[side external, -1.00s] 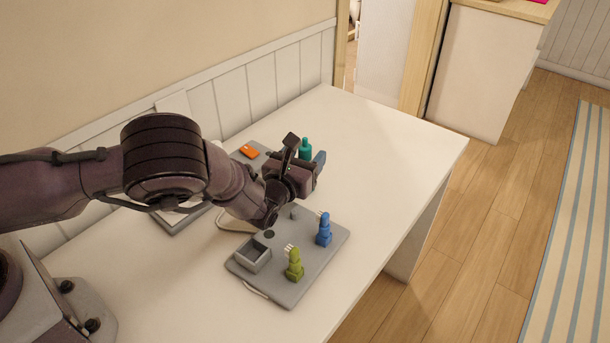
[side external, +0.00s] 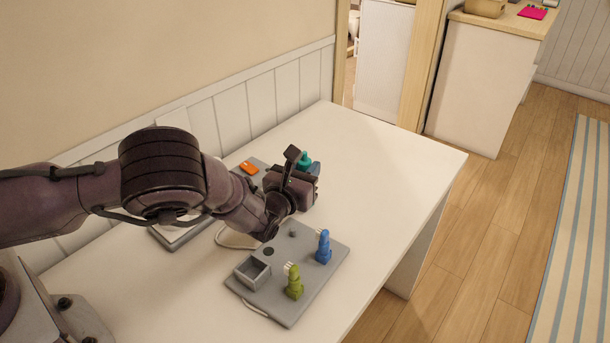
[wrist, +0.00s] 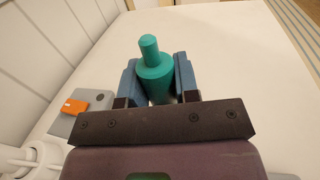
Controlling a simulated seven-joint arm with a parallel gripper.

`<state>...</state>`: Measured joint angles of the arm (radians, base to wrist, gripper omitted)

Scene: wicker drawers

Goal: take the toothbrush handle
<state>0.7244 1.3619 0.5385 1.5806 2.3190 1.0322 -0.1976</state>
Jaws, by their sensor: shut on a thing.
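The toothbrush handle is a teal cylinder with a narrower peg on top. In the wrist view the toothbrush handle (wrist: 154,72) stands between the two blue fingers of my gripper (wrist: 158,82), which are shut on it. In the side external view the handle (side external: 305,159) shows only its top, beyond my gripper (side external: 306,176); its lower part is hidden. Whether its bottom touches the table cannot be told.
A grey board (side external: 290,308) on the white table holds a green brush head (side external: 294,283), a blue brush head (side external: 323,247) and a square grey cup (side external: 252,272). An orange item (side external: 249,167) lies on a grey plate behind my gripper. The right of the table is clear.

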